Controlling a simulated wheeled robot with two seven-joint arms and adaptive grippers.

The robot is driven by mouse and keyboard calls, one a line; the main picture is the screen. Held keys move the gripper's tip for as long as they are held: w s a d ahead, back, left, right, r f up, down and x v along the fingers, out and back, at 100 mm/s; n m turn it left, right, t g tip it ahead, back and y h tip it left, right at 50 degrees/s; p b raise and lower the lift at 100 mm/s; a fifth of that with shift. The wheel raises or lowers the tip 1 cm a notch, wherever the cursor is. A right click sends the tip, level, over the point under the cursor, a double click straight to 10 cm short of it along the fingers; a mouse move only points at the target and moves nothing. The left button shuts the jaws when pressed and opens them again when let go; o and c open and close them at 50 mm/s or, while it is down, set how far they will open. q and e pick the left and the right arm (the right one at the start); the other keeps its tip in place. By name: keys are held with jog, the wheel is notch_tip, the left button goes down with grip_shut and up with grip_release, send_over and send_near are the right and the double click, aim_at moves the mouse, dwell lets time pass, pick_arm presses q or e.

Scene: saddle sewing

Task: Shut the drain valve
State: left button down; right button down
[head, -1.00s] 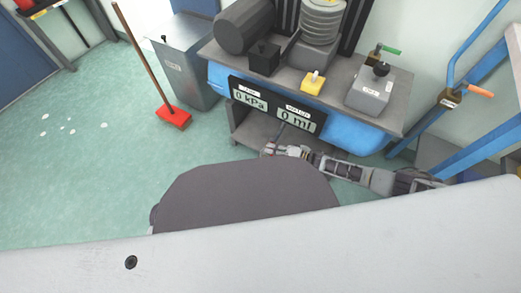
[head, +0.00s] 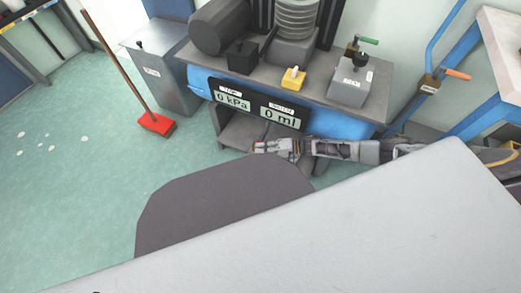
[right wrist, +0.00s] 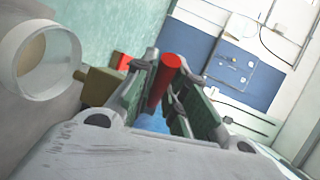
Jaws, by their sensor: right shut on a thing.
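The drain valve shows in the right wrist view as a red lever handle (right wrist: 168,75) and a brass-coloured body (right wrist: 100,87) to its left. My right gripper (right wrist: 169,66) has its fingers on both sides of the red handle and is shut on it. In the head view my right gripper (head: 257,146) reaches left, low in front of the machine's lower shelf. The valve cannot be made out in the head view. My left gripper is not in view.
A clear round tube (right wrist: 45,58) is beside the brass body. Above my right arm are display panels (head: 257,104) and a bench with a yellow button block (head: 293,78). A green-handled valve (head: 368,41) and an orange-handled valve (head: 457,74) are at right.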

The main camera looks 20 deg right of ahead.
jog(key=c, duration=1.7)
grip_release()
jog(key=shift+a, duration=0.1)
